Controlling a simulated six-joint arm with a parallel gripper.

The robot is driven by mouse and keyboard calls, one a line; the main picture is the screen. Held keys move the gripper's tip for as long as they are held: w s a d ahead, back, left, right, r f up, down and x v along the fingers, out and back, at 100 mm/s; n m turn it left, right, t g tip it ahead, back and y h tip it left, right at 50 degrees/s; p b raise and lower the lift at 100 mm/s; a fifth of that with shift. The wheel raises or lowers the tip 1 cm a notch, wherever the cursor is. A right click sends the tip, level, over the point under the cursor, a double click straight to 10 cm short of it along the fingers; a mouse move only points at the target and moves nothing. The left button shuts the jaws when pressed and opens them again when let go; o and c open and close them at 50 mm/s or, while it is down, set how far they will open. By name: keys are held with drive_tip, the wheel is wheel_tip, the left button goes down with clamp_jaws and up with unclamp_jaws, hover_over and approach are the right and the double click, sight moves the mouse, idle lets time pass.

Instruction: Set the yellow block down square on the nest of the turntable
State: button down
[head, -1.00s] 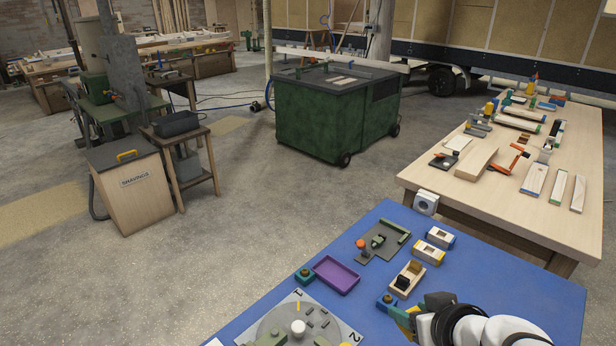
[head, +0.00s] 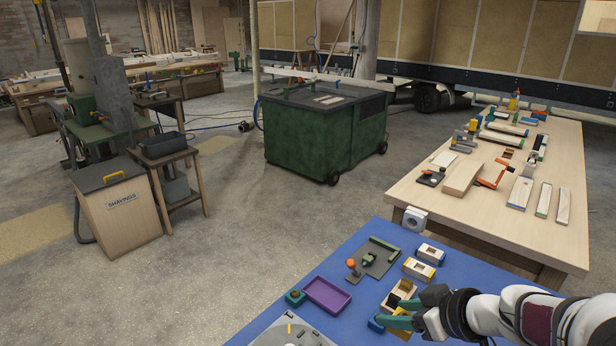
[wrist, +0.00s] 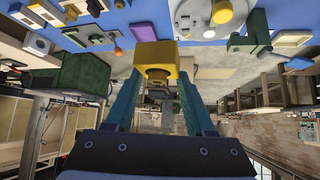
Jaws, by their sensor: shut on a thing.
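My gripper (head: 393,314) is over the right part of the blue bench, its green fingers pointing left. In the wrist view, my gripper (wrist: 158,95) is shut on the yellow block (wrist: 157,54), which sits between the fingertips. In the head view, a bit of yellow shows at the fingers, but the block is mostly hidden there. The grey turntable (head: 296,337) is at the bottom edge of the head view, left of my gripper and cut off. It also shows at the top of the wrist view (wrist: 204,24). The nest cannot be made out clearly.
A wooden holder (head: 399,292) is close beside the fingers. A grey fixture with an orange knob (head: 351,263) stands behind. White-and-yellow blocks (head: 418,269) are farther right.

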drive_tip(key=s+d+f, duration=0.5)
drive_tip(key=d+f, duration=0.5)
drive_tip(key=w+a+f, duration=0.3)
drive_tip(key=a+f, duration=0.1)
drive_tip(key=w+a+f, duration=0.3)
drive_tip(key=w+a, duration=0.1)
drive_tip(key=shift+w+f, duration=0.15)
drive_tip(key=shift+f, duration=0.2)
wheel_tip(320, 180, down, 4)
drive_tip(key=shift+w+a+f, duration=0.1)
drive_tip(key=shift+w+a, duration=0.05)
drive_tip(key=shift+f, duration=0.1)
drive_tip(key=shift+c, duration=1.2)
unclamp_jaws()
